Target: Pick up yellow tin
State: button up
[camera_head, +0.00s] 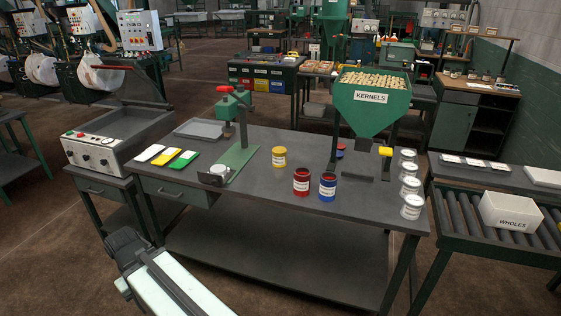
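The yellow tin (279,157) stands upright on the grey workbench (300,215), right of the green press (238,150). It has a pale label, and nothing touches it. A red tin (301,182) and a blue tin (327,187) stand nearer the front edge, to its right. My arm reaches in from the bottom left, in front of the bench and well away from the yellow tin. Its dark end (124,247) is low and left of the bench; I cannot make out fingers or anything held there.
A green hopper (371,101) labelled KERNELS stands at the bench's right. Several white-topped tins line the right edge. Coloured cards (166,156) lie at left beside a control box (98,155). A roller conveyor (482,218) with a WHOLES box (511,211) is right.

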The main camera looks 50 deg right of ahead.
aim_at(279, 160)
jog(key=z, duration=0.1)
jog(key=i, duration=1)
jog(key=u, duration=0.05)
